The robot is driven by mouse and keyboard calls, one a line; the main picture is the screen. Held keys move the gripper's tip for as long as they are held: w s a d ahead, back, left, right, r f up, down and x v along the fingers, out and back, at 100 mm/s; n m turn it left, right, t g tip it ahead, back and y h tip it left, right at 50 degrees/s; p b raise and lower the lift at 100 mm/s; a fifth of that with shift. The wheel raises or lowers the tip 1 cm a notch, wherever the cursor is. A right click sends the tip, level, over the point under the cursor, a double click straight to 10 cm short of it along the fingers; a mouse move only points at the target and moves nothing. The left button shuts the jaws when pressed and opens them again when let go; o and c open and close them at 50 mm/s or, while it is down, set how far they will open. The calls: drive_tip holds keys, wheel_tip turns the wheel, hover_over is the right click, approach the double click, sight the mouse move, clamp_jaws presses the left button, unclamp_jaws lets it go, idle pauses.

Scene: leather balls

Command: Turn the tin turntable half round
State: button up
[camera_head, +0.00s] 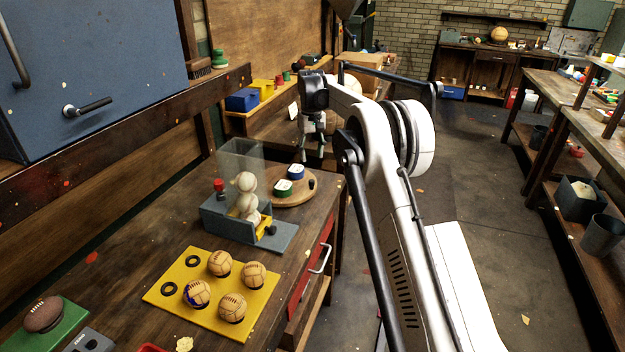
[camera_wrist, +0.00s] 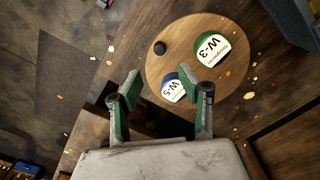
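The turntable (camera_head: 296,192) is a round wooden-looking disc on the bench, right of the grey ball device. It also shows in the wrist view (camera_wrist: 180,58). A green tin (camera_head: 283,188) labelled W-3 and a blue tin (camera_head: 295,172) labelled W-5 stand on it; they show in the wrist view as the green tin (camera_wrist: 212,47) and the blue tin (camera_wrist: 172,88). A small black knob (camera_wrist: 159,47) stands near the disc's rim. My gripper (camera_head: 311,155) is above the bench beyond the disc. In the wrist view its green-padded fingers (camera_wrist: 160,95) are apart with nothing between them.
A grey device (camera_head: 248,225) with a clear chute and stacked balls stands close left of the turntable. A yellow board (camera_head: 212,292) with several leather balls lies nearer. A red drawer (camera_head: 312,268) is in the bench front. Open floor lies right.

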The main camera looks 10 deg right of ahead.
sight(312, 180)
wheel_tip(312, 180, down, 11)
drive_tip(key=shift+f+p, duration=0.1)
drive_tip(key=shift+p, duration=0.25)
drive_tip(key=shift+c, duration=0.5)
clamp_jaws()
